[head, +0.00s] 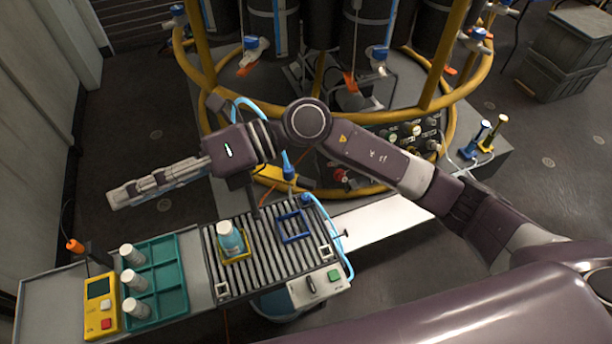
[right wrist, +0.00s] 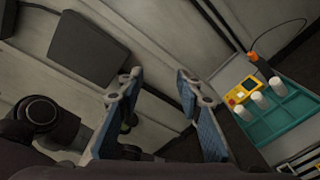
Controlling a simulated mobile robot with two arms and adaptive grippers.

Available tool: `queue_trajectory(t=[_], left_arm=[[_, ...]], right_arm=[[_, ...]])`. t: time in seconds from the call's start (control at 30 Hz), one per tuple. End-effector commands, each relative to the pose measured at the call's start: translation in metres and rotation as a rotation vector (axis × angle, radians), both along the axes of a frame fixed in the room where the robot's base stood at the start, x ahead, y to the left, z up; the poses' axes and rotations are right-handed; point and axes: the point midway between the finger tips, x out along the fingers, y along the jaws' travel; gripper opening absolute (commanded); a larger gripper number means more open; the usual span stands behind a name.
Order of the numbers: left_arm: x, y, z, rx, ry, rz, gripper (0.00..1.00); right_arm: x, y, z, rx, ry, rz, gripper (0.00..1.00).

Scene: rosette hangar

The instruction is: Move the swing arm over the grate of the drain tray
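The drain tray's grate (head: 268,262) has grey slats and stands low in the middle of the head view. A yellow arm (head: 270,176) with a blue nozzle and a light-blue hose lies just behind the grate's back edge; it looks like the swing arm. My right arm passes above it and hides part of it. My right gripper (head: 120,194) is left of the yellow arm and apart from it, pointing left. In the right wrist view its fingers (right wrist: 157,88) are spread, with nothing between them. My left gripper is not in view.
A bottle in a yellow holder (head: 232,258) and a blue square frame (head: 282,238) sit on the grate. A teal rack (head: 168,284) with white bottles and a yellow meter (head: 100,310) stand left. A yellow-railed machine (head: 330,116) stands behind. Grey crates (head: 570,50) are far right.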

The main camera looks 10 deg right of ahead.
Motion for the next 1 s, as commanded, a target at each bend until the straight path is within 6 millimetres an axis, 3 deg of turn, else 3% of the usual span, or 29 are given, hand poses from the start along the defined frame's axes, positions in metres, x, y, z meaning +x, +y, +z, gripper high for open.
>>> queue_trajectory(t=[0.03, 0.1, 0.2, 0.3, 0.4, 0.5, 0.67, 1.0], left_arm=[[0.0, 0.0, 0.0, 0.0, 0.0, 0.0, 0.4], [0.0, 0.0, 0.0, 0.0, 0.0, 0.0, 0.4], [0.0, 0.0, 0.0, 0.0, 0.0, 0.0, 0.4], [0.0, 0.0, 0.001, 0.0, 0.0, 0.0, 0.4], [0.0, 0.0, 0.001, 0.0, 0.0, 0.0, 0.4], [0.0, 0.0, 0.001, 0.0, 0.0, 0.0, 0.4], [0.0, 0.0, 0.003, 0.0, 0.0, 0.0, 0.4], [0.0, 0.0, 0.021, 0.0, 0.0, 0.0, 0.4]], right_arm=[[0.004, -0.011, -0.03, -0.152, -0.085, 0.048, 0.33], [0.014, -0.038, -0.072, -0.371, -0.181, 0.107, 0.33], [0.042, -0.095, -0.119, -0.69, -0.285, 0.157, 0.33], [0.075, -0.162, -0.141, -0.978, -0.344, 0.17, 0.33], [0.1, -0.218, -0.143, -1.196, -0.367, 0.162, 0.33], [0.113, -0.255, -0.139, -1.331, -0.37, 0.15, 0.33], [0.119, -0.273, -0.14, -1.401, -0.364, 0.145, 0.33], [0.117, -0.273, -0.191, -1.397, -0.362, 0.148, 0.33]])
